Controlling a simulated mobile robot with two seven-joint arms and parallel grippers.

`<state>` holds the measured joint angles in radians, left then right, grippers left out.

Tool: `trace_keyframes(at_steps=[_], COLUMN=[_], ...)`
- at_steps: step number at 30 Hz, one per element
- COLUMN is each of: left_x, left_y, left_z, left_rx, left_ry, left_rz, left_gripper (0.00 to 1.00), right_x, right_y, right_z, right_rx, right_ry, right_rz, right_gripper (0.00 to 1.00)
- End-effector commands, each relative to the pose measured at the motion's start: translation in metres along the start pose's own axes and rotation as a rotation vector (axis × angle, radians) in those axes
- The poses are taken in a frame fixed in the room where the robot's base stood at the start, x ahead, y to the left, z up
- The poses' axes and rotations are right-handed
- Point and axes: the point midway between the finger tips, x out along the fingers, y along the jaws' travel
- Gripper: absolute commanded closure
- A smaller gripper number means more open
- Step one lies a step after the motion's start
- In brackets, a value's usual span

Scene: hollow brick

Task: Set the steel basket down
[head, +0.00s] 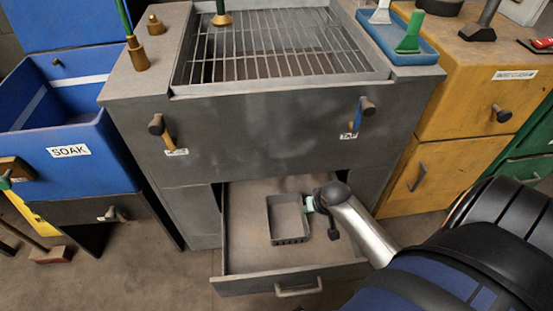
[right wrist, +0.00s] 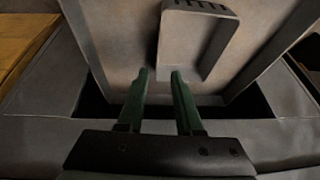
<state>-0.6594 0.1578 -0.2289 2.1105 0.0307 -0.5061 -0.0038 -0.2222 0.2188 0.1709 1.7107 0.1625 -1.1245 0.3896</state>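The steel basket (head: 288,221) is a small grey open tray with slots along one end. It sits upright on the floor of the pulled-out lower drawer (head: 245,250), and looks empty. My right gripper (head: 308,204) is at the basket's right side. In the right wrist view the green fingers of my right gripper (right wrist: 160,73) are apart. The basket (right wrist: 190,45) shows just beyond the tips, its near end close to the right finger; I cannot tell whether they touch.
The grey bench has a wire rack (head: 280,45) on top. A blue bin labelled SOAK (head: 70,150) stands left, and a yellow cabinet (head: 465,110) right. A blue tray (head: 385,45) holds a green tool. The drawer floor left of the basket is clear.

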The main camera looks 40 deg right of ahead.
Motion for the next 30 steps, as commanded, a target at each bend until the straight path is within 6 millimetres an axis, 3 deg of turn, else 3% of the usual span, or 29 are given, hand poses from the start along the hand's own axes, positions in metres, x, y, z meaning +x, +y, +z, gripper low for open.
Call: trace_keyframes(at_steps=[2,5,10,15,19,30], left_x=[0.000,0.000,0.000,0.000,0.000,0.000], left_y=[0.000,0.000,0.000,0.000,0.000,0.000], left_z=[0.000,0.000,0.000,0.000,0.000,-0.001], left_rx=[0.000,0.000,0.000,0.001,0.000,0.000], left_ry=[0.000,0.000,0.000,0.001,0.001,0.003], left_rz=[0.000,0.000,0.000,0.000,-0.001,-0.001], left_gripper=[0.50,0.50,0.50,0.50,0.50,0.50], right_x=[-0.003,-0.016,-0.067,-0.114,-0.126,-0.125], right_y=[-0.013,-0.050,-0.127,-0.172,-0.181,-0.180], right_z=[0.011,0.034,0.080,0.105,0.109,0.108], right_rx=[-0.069,-0.229,-0.490,-0.601,-0.620,-0.618], right_ry=[0.028,0.108,0.295,0.430,0.463,0.462], right_rz=[-0.029,-0.111,-0.308,-0.435,-0.461,-0.460], right_gripper=[0.65,0.65,0.65,0.65,0.65,0.65])
